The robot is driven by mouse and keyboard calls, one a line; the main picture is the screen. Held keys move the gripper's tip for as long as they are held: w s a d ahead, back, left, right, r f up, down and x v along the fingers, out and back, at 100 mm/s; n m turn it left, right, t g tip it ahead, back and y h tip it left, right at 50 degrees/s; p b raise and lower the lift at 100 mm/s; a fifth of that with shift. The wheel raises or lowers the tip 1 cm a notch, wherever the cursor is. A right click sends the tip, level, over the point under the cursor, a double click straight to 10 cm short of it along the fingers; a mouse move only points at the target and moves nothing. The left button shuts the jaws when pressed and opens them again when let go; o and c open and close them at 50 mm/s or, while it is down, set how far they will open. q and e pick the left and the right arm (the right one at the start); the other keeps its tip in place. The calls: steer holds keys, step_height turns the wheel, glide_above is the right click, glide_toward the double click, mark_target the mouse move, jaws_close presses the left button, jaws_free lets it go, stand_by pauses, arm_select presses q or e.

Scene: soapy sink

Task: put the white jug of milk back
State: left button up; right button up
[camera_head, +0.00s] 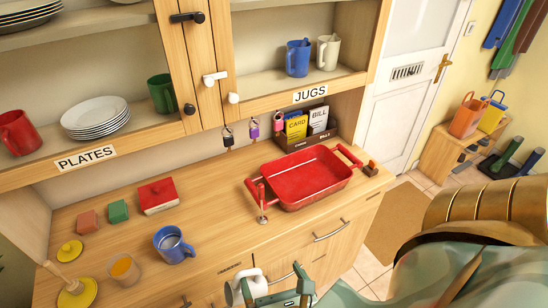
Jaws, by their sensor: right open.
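A white jug (235,293) shows at the bottom edge, in front of the drawer fronts; its lower part is cut off and its contents are not clear. My right gripper (278,291), green, is open just right of the jug, close to its handle. I cannot tell whether they touch or what bears the jug. The shelf labelled JUGS (309,94) holds a blue jug (298,58) and a cream-white jug (328,52) side by side, with bare shelf left of them. My left gripper is not in view.
A red tray (310,178) stands on the counter (225,225) below the jug shelf.

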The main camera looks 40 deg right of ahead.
steer(key=shift+s+r, duration=0.1)
jaws_close()
stand_by(0.3)
